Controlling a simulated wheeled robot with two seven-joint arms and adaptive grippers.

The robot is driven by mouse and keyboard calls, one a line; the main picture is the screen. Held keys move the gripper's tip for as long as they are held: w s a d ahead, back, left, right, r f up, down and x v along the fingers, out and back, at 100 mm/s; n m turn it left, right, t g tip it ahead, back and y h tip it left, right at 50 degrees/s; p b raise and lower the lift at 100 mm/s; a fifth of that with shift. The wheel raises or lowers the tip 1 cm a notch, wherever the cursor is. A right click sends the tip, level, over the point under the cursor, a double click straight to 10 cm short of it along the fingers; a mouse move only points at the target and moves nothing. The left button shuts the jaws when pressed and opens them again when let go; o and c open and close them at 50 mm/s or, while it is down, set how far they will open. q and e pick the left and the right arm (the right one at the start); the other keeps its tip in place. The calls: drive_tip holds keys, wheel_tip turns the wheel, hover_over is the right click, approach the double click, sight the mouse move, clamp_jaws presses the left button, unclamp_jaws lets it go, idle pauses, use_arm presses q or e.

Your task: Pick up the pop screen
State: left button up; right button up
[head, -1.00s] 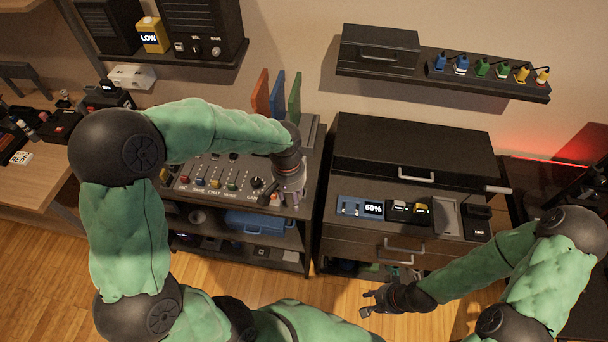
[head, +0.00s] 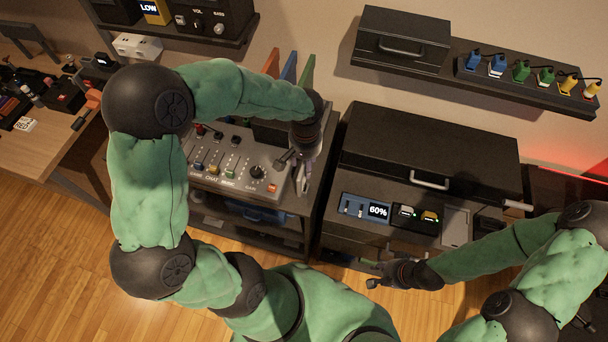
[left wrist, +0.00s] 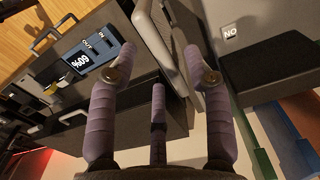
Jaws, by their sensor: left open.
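I cannot make out a pop screen in either view. My left gripper (head: 297,162) is open and points down at the right end of the grey mixing console (head: 238,172). In the left wrist view its fingers (left wrist: 163,65) are spread, with the console's pale rounded edge (left wrist: 153,40) showing between and beyond them. Nothing is held between them. My right gripper (head: 370,273) is low, in front of the drawer cabinet (head: 365,190), with its fingers apart and empty.
Red, blue and green upright panels (head: 288,68) stand behind the console. The cabinet carries a blue 60% display (head: 378,211) and a handled black case (head: 430,145). A wall shelf (head: 520,92) holds several coloured plugs. Wooden floor (head: 60,250) is clear at left.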

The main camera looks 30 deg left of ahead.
sight(303, 180)
use_arm(q)
drive_tip(key=shift+w+f, duration=0.1)
drive_tip(key=shift+f, duration=0.2)
drive_tip(key=shift+a+f+b, duration=0.1)
drive_tip(key=shift+f+b, duration=0.55)
drive_tip(key=shift+f, duration=1.95)
drive_tip(key=shift+f+b, duration=0.25)
drive_tip(key=shift+b, duration=0.05)
clamp_jaws()
